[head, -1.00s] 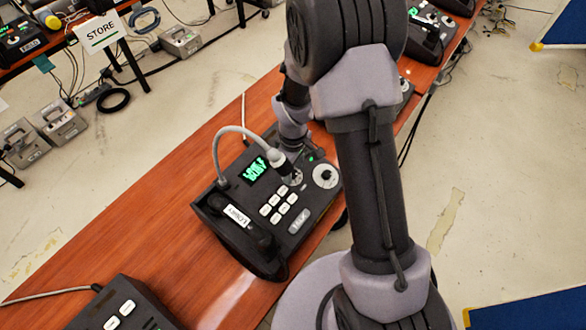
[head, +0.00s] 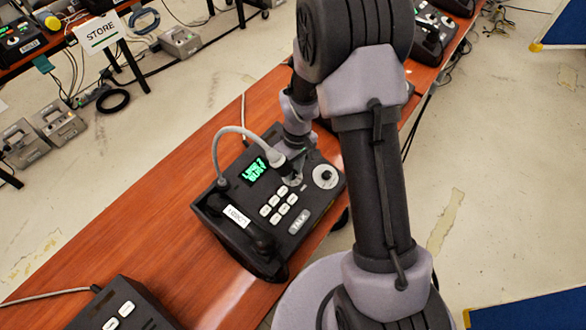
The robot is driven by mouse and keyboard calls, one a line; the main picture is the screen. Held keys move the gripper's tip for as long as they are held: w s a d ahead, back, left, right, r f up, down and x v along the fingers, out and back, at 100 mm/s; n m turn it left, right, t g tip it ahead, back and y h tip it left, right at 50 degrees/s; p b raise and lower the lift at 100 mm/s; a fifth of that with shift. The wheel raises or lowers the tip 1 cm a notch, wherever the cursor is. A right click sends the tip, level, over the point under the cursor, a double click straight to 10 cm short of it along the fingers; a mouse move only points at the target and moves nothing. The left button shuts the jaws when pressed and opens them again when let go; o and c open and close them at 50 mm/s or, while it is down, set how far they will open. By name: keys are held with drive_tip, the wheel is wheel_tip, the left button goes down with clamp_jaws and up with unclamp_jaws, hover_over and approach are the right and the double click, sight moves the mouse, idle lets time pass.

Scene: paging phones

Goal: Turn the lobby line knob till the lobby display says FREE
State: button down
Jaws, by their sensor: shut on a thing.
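The lobby phone (head: 262,232) is a dark desk unit with a LOBBY label, lying on the red-brown table. Its small display (head: 254,171) shows green text that seems to read LINE 2 over BUSY. My gripper (head: 294,172) points down over the panel, right of the display, at a knob on a pale round plate (head: 292,183). It is shut on that knob, which the fingers and my wrist mostly hide. A second, black knob (head: 325,176) on a white dial sits to the right, clear of my gripper.
White keys and a TALK button (head: 299,221) lie in front. Another phone (head: 122,306) sits at the near left. The table (head: 130,235) between is bare.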

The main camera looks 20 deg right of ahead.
sight(303, 172)
drive_tip(key=shift+d+m+y+b, duration=0.1)
drive_tip(key=shift+m+y+b, duration=0.45)
drive_tip(key=shift+m, duration=1.55)
drive_tip(key=c, duration=1.2)
unclamp_jaws()
drive_tip(key=d+r+p, duration=0.1)
drive_tip(key=r+p, duration=0.1)
drive_tip(key=r, duration=0.3)
drive_tip(key=d+r+p, duration=0.1)
drive_tip(key=r+p, duration=0.1)
drive_tip(key=r, duration=0.4)
drive_tip(key=w+d+r+p, duration=0.1)
drive_tip(key=r, duration=0.5)
drive_tip(key=shift+p, duration=0.4)
drive_tip(key=shift+r, duration=0.1)
